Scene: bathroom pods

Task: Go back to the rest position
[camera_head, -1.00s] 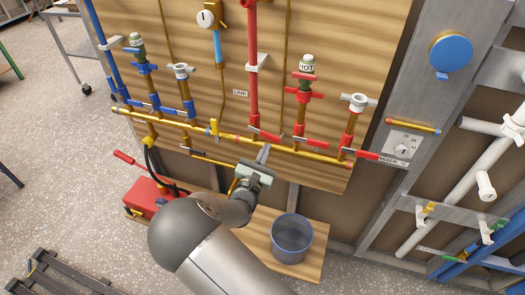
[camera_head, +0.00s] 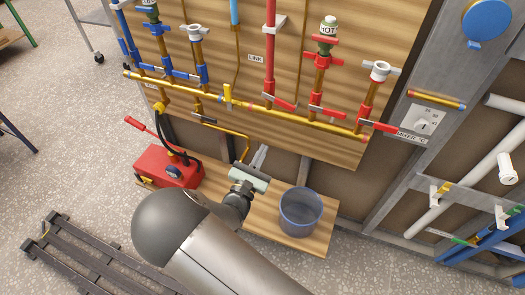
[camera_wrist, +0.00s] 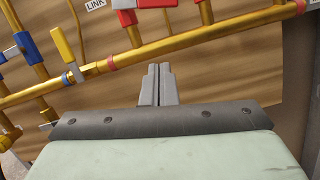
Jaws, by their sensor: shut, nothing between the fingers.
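My gripper (camera_head: 258,160) is in front of the lower edge of the wooden pipe board (camera_head: 330,150), below the brass pipe. Its two fingers are shut together and empty in the wrist view (camera_wrist: 157,85). In that view the fingertips show just below the horizontal brass pipe (camera_wrist: 200,37), apparently apart from it. The link valve with a yellow handle (camera_wrist: 65,48) is at the left there; it also shows upright on the pipe in the head view (camera_head: 227,94).
A red pump box (camera_head: 167,166) with hoses stands left of my gripper. A blue-grey bucket (camera_head: 300,212) stands to the right on a wooden base (camera_head: 265,222). Red-handled valves (camera_head: 327,112) line the board. A dark slatted rack (camera_head: 80,255) lies on the floor at lower left.

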